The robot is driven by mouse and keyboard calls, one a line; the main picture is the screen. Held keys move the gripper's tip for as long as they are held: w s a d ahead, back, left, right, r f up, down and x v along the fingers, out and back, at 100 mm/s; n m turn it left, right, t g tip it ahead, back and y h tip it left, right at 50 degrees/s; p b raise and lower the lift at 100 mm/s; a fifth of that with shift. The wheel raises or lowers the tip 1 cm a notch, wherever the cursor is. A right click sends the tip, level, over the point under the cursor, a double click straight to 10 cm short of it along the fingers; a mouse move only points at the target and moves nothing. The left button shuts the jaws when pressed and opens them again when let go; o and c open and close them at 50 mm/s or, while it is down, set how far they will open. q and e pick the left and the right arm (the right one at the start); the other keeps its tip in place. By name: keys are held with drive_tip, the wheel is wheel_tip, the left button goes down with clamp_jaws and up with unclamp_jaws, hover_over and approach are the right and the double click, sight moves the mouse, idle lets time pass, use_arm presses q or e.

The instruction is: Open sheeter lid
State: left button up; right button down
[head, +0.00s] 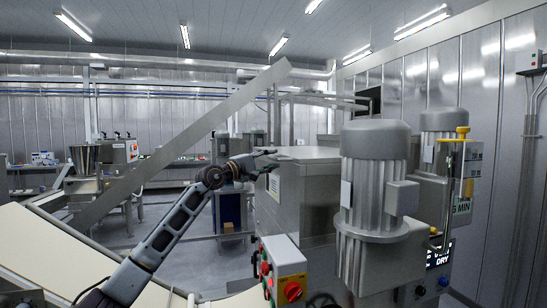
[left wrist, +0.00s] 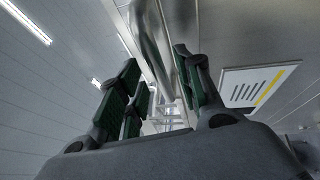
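The sheeter (head: 306,205) is a grey metal housing right of centre in the head view. Its lid (head: 308,153) is the flat top panel, which looks level and closed. My left arm reaches up from the bottom, and my left gripper (head: 265,162) is at the lid's left edge. Its fingers are spread, one near lid height and one lower; I cannot tell whether they touch the lid. In the left wrist view the gripper (left wrist: 155,72) is open with nothing seen between its fingers. My right gripper is not in view.
A large grey motor (head: 375,180) stands at the sheeter's front right. A control box (head: 283,268) with red and green buttons is below. A pale conveyor belt (head: 60,250) lies at left. A slanted metal beam (head: 190,140) crosses behind my arm. A striped label panel (left wrist: 262,88) shows in the wrist view.

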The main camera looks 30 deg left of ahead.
use_arm(q)
drive_tip(key=shift+w+d+r, duration=0.15)
drive_tip(key=shift+w+d, duration=0.05)
drive_tip(key=shift+w, duration=0.45)
drive_tip(key=shift+w+d+p, duration=0.15)
drive_tip(key=shift+w+p, duration=0.15)
drive_tip(key=shift+w, duration=0.15)
drive_tip(key=shift+c, duration=0.3)
clamp_jaws()
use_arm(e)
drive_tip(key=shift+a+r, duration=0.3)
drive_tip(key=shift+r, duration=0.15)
